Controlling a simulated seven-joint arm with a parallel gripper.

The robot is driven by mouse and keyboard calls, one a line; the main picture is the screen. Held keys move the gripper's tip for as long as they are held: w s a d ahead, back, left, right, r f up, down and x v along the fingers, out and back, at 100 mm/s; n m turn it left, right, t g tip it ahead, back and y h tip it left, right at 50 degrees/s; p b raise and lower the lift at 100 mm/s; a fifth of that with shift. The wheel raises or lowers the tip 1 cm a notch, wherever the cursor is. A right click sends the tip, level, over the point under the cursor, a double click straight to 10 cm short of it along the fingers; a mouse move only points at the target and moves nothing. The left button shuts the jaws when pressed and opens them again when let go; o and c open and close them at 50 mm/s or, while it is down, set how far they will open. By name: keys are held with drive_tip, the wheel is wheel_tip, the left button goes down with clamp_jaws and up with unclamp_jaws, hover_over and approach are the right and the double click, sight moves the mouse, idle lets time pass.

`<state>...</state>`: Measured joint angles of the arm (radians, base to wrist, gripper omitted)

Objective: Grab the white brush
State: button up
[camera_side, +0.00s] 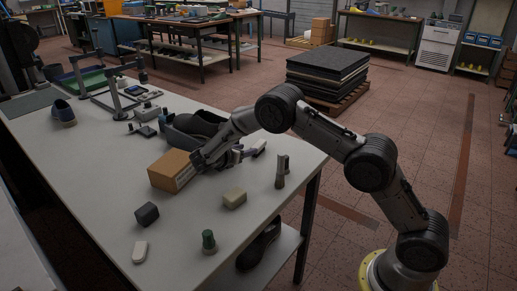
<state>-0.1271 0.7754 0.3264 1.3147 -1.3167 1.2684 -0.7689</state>
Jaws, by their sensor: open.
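A pale, elongated item (258,147), which looks like the white brush, lies near the table's right edge; it is too small to be sure. My gripper (198,161) is open and low over the table, left of that item, at the right end of a brown cardboard box (170,171). I cannot tell whether the fingers touch the box. Small items beside my gripper are partly hidden by it. A rounded white block (140,251) lies apart at the front of the table.
Near my gripper are a dark shoe tray (190,132), a tan block (234,198) and an upright grey item (282,171). The table (95,190) is bare at front left.

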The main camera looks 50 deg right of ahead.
sight(256, 145)
drive_tip(key=x, duration=0.8)
drive_tip(key=shift+d, duration=0.1)
clamp_jaws()
